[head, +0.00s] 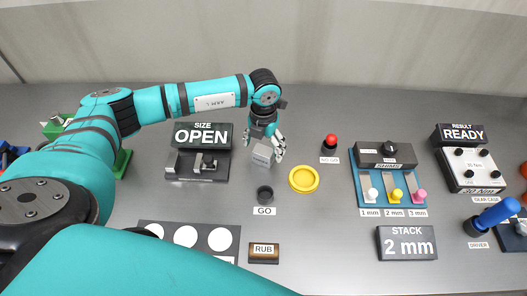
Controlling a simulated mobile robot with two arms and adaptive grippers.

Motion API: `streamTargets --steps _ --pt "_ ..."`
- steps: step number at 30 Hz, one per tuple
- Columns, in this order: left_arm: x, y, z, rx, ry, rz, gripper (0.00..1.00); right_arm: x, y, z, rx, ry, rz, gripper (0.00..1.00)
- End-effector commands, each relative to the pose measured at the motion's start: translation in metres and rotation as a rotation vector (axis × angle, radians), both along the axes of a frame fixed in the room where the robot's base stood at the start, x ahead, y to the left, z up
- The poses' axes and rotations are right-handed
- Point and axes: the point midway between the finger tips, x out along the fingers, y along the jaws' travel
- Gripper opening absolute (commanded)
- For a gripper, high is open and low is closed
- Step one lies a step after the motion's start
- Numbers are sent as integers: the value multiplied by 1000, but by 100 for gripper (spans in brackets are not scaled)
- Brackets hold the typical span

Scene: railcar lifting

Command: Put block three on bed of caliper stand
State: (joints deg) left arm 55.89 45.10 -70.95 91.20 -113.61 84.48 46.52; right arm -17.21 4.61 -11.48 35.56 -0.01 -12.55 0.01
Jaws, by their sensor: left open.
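A small grey block (262,157) with a label too small to read sits at the fingertips of my left gripper (266,147). The gripper points down with its fingers open around or just above the block. I cannot tell whether they touch it. The caliper stand (197,166) is to the left of the gripper, a dark base with grey caliper jaws. Its sign (203,136) reads "SIZE OPEN". I see no block on its bed. My right gripper is not in view.
A dark GO button (265,193) and a yellow round dish (304,179) lie just in front and to the right. A red-topped button (330,142), a blue shims tray (388,180) and a STACK sign (406,243) stand further right. A white-circled mat (190,238) lies in front.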

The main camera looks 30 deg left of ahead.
Motion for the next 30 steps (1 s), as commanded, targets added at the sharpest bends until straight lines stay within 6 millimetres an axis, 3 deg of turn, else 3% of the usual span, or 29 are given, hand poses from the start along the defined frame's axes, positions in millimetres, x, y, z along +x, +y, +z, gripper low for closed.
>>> streamTargets --steps 6,13,30 --pt "0 0 -21 -1 1 0 85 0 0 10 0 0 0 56" --pt "0 0 -24 -1 0 0 85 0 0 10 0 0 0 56" --pt "0 0 -23 -1 0 0 10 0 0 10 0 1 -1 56"
